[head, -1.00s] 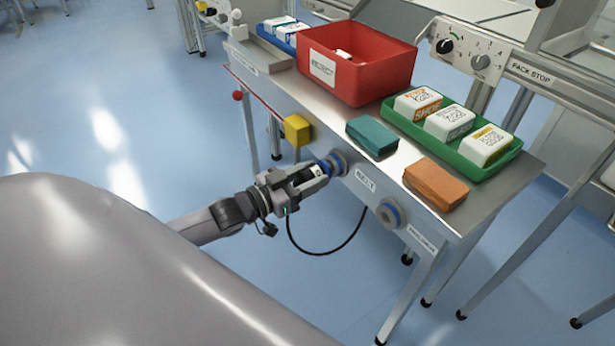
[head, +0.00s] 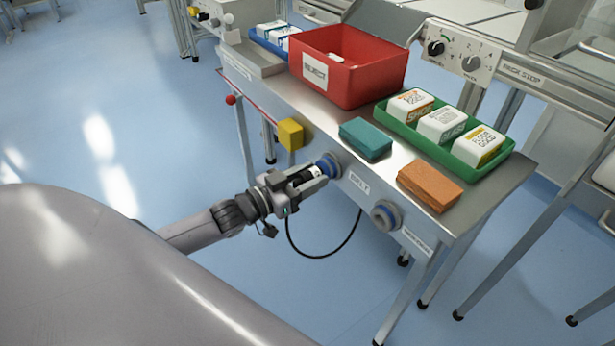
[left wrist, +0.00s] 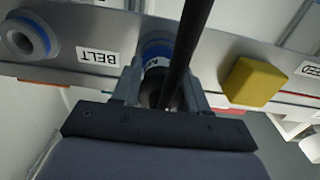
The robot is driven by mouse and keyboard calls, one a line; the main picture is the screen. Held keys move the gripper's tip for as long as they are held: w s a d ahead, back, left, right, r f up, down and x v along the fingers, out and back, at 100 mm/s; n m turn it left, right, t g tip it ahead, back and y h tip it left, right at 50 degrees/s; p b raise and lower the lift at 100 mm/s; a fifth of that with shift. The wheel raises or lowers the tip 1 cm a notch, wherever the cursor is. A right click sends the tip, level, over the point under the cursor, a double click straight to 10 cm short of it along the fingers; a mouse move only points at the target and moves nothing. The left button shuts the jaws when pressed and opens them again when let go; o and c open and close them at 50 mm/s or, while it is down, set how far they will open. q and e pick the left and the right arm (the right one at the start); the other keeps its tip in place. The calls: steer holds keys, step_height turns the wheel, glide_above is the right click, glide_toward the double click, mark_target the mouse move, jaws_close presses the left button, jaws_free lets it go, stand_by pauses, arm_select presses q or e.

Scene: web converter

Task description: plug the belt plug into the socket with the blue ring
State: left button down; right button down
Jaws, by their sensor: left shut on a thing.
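My left gripper (head: 318,177) is shut on the belt plug (left wrist: 155,75), which is mostly hidden between the fingers in both views. The gripper is right in front of the blue-ringed socket (head: 331,164) beside the BELT label, and the plug points at it. In the left wrist view this socket's blue ring (left wrist: 157,46) lies just beyond the plug's front end. I cannot tell how deep the plug sits in it. A black cable (head: 322,256) loops below the gripper. My right gripper is not in view.
A second socket (head: 386,214), also with a blue part, is to the right of the BELT label (head: 359,183). A yellow block (head: 290,133) juts out left of the sockets. The table carries a red bin (head: 349,85), teal and orange blocks and a green tray (head: 449,141).

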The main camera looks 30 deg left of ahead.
arm_select(q)
steer(key=c, duration=0.5)
jaws_free()
steer(key=shift+s, duration=0.15)
steer(key=shift+p+v, duration=0.95)
steer(key=shift+v, duration=2.4)
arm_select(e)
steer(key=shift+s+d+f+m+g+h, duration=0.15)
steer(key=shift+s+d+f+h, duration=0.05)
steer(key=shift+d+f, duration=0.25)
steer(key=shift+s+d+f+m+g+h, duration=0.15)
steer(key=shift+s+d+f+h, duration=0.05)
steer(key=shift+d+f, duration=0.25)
